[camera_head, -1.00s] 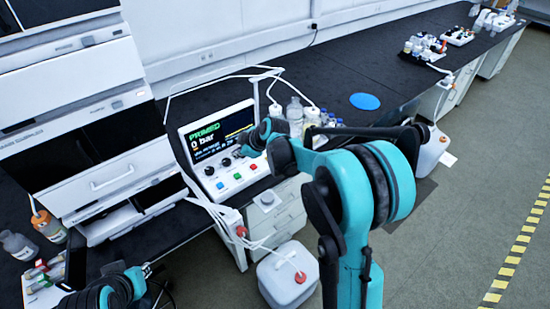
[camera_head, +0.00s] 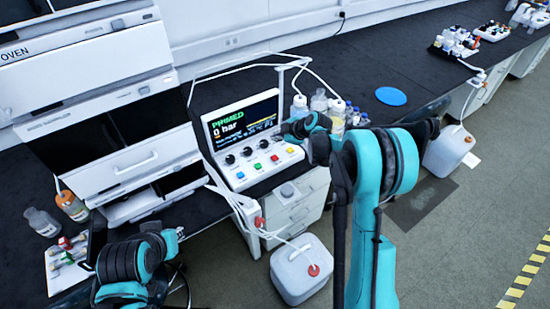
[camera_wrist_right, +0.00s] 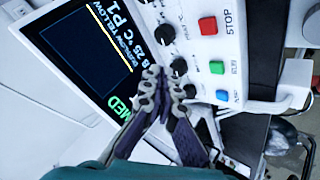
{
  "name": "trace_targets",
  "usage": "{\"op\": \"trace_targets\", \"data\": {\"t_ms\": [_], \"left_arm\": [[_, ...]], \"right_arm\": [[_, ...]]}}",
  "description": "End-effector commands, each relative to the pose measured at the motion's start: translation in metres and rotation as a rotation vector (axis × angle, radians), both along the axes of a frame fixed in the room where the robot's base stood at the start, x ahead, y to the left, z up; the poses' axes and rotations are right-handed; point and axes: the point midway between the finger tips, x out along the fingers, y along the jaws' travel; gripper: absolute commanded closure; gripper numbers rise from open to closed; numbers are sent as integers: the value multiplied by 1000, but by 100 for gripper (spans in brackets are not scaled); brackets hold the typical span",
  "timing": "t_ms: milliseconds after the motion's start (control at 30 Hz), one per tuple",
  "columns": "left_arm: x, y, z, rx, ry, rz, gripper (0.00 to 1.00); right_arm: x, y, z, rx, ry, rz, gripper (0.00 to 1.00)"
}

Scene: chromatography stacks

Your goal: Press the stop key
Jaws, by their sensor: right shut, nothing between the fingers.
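The stop key is a red square button (camera_wrist_right: 208,25) beside the printed word STOP in the right wrist view. In the head view the red key (camera_head: 274,158) sits on the sloped front of the white pump console (camera_head: 212,165). My right gripper (camera_head: 284,131) is at the right edge of the console's screen, above the key row. In the wrist view its closed fingers (camera_wrist_right: 163,84) overlap the screen edge and knobs, apart from the red key in the picture. My left gripper (camera_head: 180,232) is low at the left, its jaws unclear.
A green key (camera_wrist_right: 217,67) and a blue key (camera_wrist_right: 222,95) line up with the red one. Black knobs (camera_wrist_right: 178,66) sit between keys and screen. Bottles (camera_head: 318,100) stand right of the console. White tubes arch over it. A white canister (camera_head: 300,272) is on the floor.

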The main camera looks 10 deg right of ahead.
Motion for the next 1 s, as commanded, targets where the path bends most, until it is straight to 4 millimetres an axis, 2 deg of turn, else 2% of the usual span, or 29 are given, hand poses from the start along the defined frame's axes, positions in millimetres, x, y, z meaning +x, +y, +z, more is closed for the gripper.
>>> {"op": "trace_targets", "data": {"t_ms": [600, 1000], "left_arm": [[0, 0, -53, 0, 0, 0, 83], [0, 0, -56, 0, 0, 0, 83]], "right_arm": [[0, 0, -78, 0, 0, 0, 100], [0, 0, -83, 0, 0, 0, 100]]}}
